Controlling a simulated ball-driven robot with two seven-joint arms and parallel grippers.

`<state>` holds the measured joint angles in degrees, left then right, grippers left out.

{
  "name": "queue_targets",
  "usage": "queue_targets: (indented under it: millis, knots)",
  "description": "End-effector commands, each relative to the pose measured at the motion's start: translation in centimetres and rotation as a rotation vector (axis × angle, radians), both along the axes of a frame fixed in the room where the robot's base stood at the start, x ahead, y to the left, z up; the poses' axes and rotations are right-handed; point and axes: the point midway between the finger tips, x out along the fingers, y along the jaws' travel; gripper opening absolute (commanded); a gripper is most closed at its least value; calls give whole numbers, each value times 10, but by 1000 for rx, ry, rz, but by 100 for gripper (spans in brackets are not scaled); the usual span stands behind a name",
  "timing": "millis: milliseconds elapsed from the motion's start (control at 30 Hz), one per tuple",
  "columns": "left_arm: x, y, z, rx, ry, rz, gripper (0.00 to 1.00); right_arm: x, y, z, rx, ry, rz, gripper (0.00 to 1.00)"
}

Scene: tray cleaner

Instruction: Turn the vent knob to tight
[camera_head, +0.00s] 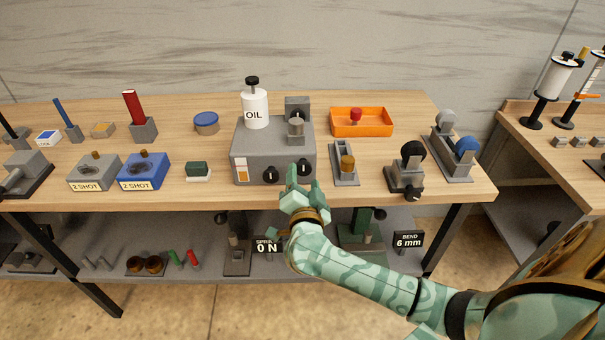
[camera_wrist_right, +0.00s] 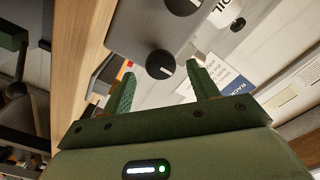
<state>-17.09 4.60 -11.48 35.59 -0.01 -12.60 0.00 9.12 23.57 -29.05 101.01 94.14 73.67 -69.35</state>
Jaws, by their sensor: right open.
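A grey machine (camera_head: 245,150) stands on the bench with two black knobs low on its front: a left knob (camera_head: 270,175) and a right knob (camera_head: 303,168). I cannot read which one is the vent knob. My right gripper (camera_head: 303,180) is open just in front of the right knob. In the right wrist view, the nearer knob (camera_wrist_right: 160,64) lies between and beyond the open fingers (camera_wrist_right: 162,82), apparently apart from them. It has a white pointer mark. The other knob (camera_wrist_right: 183,5) is at the top edge. No tight marking is readable. My left gripper is out of view.
A white oil bottle (camera_head: 255,108) stands on the machine. To its right are a grey stand with a brass piece (camera_head: 347,163), an orange tray (camera_head: 378,121) and a black-knobbed device (camera_head: 407,178). A green block (camera_head: 198,170) lies left. A lower shelf holds more fixtures.

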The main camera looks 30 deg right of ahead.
Motion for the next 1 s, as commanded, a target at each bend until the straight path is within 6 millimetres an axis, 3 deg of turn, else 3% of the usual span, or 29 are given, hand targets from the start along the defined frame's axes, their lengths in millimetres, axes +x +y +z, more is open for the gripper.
queue_targets:
  millis: [200, 567, 733, 1000]
  knots:
    - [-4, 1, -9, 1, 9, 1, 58, 27, -17, -2, -1, 1, 0, 59]
    - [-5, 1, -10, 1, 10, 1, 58, 33, -20, 0, 1, 0, 1, 59]
    - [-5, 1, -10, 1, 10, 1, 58, 33, -20, 0, 1, 0, 1, 18]
    - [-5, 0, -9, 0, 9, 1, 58, 32, -20, 0, 11, -5, 0, 15]
